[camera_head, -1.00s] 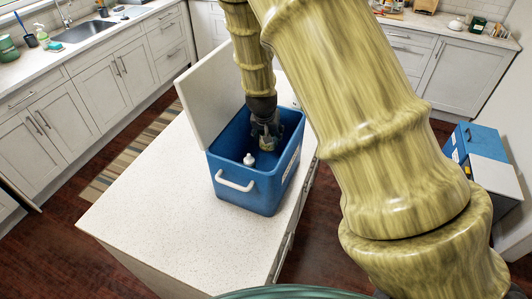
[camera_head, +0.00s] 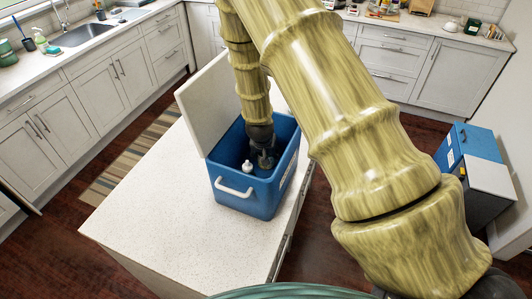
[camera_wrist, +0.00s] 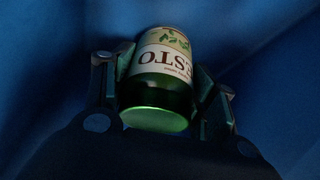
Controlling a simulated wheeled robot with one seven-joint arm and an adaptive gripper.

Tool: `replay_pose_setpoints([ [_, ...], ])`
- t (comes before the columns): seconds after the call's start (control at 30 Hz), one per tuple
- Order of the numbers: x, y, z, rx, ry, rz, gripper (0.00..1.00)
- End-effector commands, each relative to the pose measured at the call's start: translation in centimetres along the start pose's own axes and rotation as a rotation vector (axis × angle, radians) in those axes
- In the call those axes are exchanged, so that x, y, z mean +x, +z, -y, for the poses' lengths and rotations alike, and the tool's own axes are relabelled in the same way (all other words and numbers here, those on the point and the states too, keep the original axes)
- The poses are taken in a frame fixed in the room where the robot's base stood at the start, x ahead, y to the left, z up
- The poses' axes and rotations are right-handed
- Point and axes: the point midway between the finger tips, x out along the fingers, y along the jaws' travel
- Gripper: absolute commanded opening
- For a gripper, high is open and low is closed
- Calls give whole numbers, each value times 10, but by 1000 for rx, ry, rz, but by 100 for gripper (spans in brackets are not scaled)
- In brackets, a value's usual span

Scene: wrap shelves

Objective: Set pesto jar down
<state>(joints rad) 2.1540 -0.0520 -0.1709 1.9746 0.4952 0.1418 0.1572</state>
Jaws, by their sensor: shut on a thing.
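The pesto jar (camera_wrist: 160,80) is green with a white label, and it shows in the wrist view between the two fingers, its green end toward the camera. My gripper (camera_wrist: 162,85) is shut on the jar, with a finger against each side. In the head view my gripper (camera_head: 264,160) is down inside the blue cooler (camera_head: 246,197), which stands open on the white island counter. The jar is hidden there by the gripper and the cooler walls. Whether the jar touches the cooler's floor I cannot tell.
A small white-topped bottle (camera_head: 247,166) stands inside the cooler, left of my gripper. The cooler's white lid (camera_head: 207,103) stands open on the left. The island counter (camera_head: 150,210) is clear in front.

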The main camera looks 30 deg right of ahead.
Motion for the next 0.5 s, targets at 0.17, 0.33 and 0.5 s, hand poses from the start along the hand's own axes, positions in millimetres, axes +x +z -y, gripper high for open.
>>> replay_pose_setpoints([
  [0.17, 0, -1, 0, 0, -1, -1, 20],
  [0.33, 2, 0, 0, 0, 0, 0, 63],
  [0.5, 2, 0, 0, 0, 0, 0, 79],
])
